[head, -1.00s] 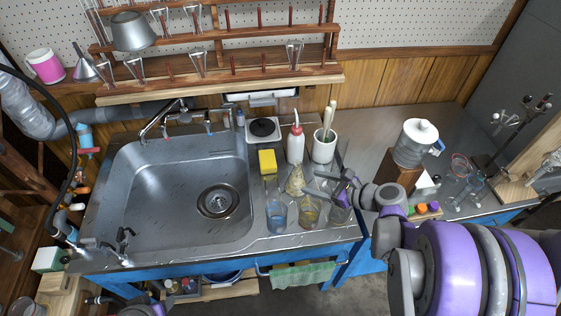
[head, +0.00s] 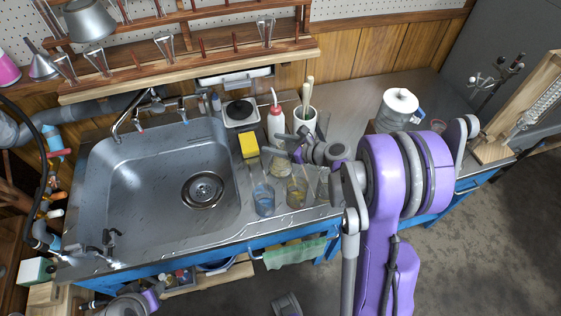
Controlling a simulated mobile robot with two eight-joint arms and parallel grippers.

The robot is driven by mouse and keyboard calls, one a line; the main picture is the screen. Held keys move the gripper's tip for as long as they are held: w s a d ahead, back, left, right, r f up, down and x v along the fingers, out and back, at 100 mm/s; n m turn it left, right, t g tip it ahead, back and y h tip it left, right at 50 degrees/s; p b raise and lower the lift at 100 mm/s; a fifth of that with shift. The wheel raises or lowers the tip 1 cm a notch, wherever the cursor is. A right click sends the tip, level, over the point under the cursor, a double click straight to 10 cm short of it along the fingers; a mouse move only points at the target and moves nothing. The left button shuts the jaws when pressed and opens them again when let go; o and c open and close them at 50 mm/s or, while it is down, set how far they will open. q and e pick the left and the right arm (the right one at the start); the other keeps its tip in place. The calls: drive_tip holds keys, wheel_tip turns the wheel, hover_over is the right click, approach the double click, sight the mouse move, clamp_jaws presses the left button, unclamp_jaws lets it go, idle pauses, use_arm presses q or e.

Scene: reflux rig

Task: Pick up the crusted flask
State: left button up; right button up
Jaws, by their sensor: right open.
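The crusted flask (head: 281,166) is a conical glass flask with a yellowish crust. It stands on the counter strip right of the sink, behind the beakers, partly hidden by my right gripper. My right gripper (head: 288,146) is open at the flask's upper part, its fingers around or just beside the neck; I cannot tell which, or whether they touch. My left arm shows at the bottom left edge, and its jaws (head: 98,303) are too cut off to read.
A beaker with blue liquid (head: 264,201) and one with amber liquid (head: 297,193) stand in front of the flask. A yellow sponge (head: 249,145), a red-tipped wash bottle (head: 276,125) and a white crock (head: 304,122) stand close behind. The sink (head: 150,190) is to the left.

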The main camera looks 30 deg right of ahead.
drive_tip(key=shift+w+a+f, duration=0.3)
drive_tip(key=shift+w, duration=0.25)
clamp_jaws()
idle(1.0)
